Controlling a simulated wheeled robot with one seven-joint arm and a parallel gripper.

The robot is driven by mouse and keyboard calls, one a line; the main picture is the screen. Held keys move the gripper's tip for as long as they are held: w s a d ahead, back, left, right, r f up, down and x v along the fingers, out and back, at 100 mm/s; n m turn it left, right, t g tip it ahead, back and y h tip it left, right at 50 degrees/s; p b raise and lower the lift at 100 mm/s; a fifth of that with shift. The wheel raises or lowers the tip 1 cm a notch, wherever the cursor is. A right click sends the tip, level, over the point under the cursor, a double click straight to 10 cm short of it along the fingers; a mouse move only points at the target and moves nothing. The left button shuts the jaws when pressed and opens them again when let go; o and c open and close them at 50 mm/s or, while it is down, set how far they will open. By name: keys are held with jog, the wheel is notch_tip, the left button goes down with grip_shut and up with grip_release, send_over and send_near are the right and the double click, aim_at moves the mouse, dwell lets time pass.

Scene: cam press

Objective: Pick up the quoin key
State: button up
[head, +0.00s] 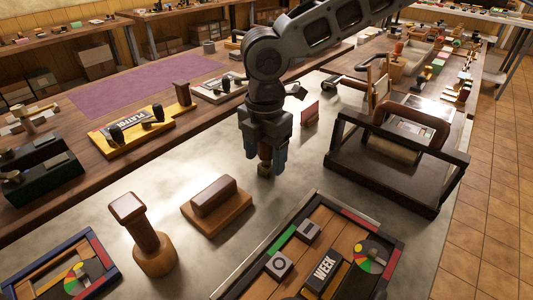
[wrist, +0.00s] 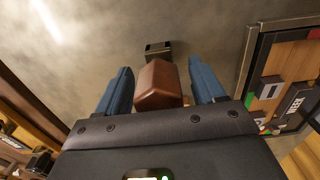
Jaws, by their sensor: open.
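The quoin key, as I take it, has a reddish-brown handle (wrist: 158,86) and a dark metal end (wrist: 158,48). In the head view the quoin key (head: 264,168) stands on the grey metal tabletop, below my gripper (head: 265,152). My gripper is open, with its blue fingers pointing down. In the wrist view my gripper (wrist: 161,82) has one finger on each side of the brown handle. A gap shows on both sides, wider at the left finger's tip.
A framed wooden tray (head: 384,222) with a WEEK block lies at front right. A wooden stamp (head: 150,240) and a brown block on a base (head: 217,208) stand at left. A black-framed press (head: 395,170) stands right. A small red block (head: 310,113) stands behind the gripper.

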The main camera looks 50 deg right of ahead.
jog(key=shift+c, duration=0.5)
jog(key=c, duration=1)
